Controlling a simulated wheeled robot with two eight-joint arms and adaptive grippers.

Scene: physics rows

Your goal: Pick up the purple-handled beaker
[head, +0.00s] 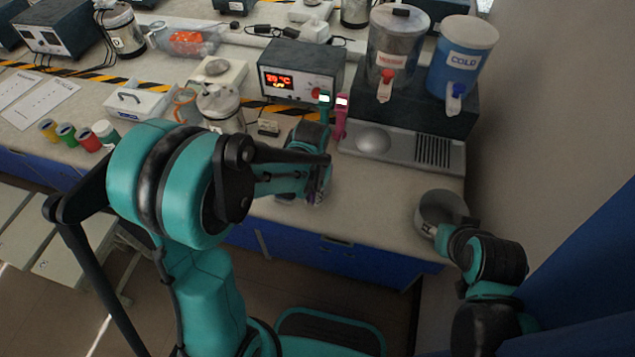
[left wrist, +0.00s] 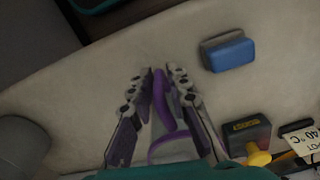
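The purple-handled beaker (left wrist: 168,146) shows in the left wrist view, with a purple handle and purple trim on a grey body. My left gripper (left wrist: 160,78) has its two fingers close on either side of it, and the handle lies between them; they look closed on it. In the head view my left gripper (head: 320,182) is low over the front edge of the counter, and its arm hides most of the beaker, leaving only small purple bits in sight. My right arm is at the lower right, beside a grey pot; its fingers are not clear.
The grey pot (head: 440,207) stands at the counter's right end. Behind my left gripper are a heater box (head: 300,75), a metal canister (head: 221,105) and a grey drip tray (head: 402,148). A blue block (left wrist: 229,53) lies near the beaker. Small coloured cups stand at left.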

